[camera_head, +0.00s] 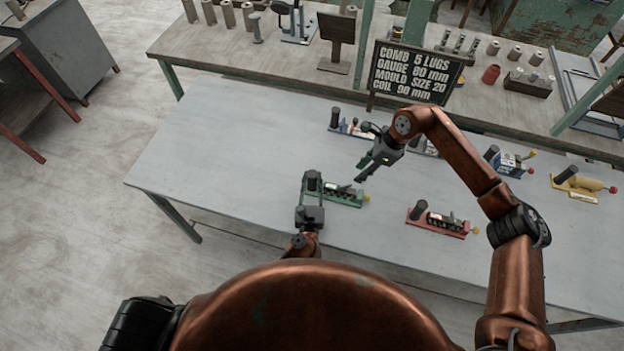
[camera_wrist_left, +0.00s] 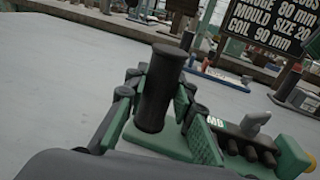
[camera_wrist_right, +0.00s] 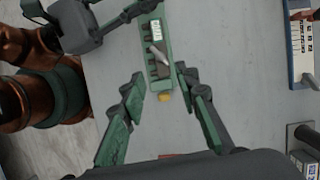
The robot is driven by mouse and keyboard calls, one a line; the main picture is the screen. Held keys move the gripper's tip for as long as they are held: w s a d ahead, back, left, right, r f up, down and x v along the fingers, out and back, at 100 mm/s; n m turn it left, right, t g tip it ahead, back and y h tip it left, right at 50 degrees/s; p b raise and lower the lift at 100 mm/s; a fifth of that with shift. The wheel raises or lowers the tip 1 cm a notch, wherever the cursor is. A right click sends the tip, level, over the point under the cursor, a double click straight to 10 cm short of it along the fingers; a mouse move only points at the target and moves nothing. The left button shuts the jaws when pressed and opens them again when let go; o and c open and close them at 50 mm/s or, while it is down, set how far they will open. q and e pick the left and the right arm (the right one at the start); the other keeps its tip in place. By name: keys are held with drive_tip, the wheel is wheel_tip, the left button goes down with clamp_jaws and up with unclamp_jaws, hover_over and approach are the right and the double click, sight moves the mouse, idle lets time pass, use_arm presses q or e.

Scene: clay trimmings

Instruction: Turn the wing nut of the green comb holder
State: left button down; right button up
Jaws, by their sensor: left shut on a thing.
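The green comb holder (camera_head: 345,198) lies on the grey table, with a dark upright handle (camera_wrist_left: 160,90) at one end and a yellow tip (camera_wrist_right: 166,97) at the other. A grey wing nut (camera_wrist_right: 160,54) sits on top of its row of dark teeth; it also shows in the left wrist view (camera_wrist_left: 254,123). My left gripper (camera_head: 312,180) is shut on the dark handle, one finger on each side. My right gripper (camera_head: 361,177) is open and empty above the yellow-tip end. In the right wrist view its fingers (camera_wrist_right: 160,82) stand apart on either side of that end, short of the wing nut.
A red holder (camera_head: 438,222) stands to the right, and blue (camera_head: 508,163) and yellow (camera_head: 578,186) holders stand further right. Another blue holder (camera_head: 350,130) is behind. A black sign (camera_head: 415,74) stands at the back, reading comb 5 lugs. The table's left part is clear.

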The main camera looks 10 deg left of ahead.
sight(346, 185)
drive_tip(key=shift+c, duration=0.6)
drive_tip(key=shift+a+r+n, duration=0.15)
drive_tip(key=shift+a+n, duration=0.15)
drive_tip(key=a+r+n+h, duration=0.2)
drive_tip(key=a+n+h, duration=0.2)
drive_tip(key=n, duration=0.2)
wheel_tip(346, 185, down, 12)
drive_tip(key=shift+s+d+r, duration=0.15)
drive_tip(key=shift+r, duration=0.1)
clamp_jaws()
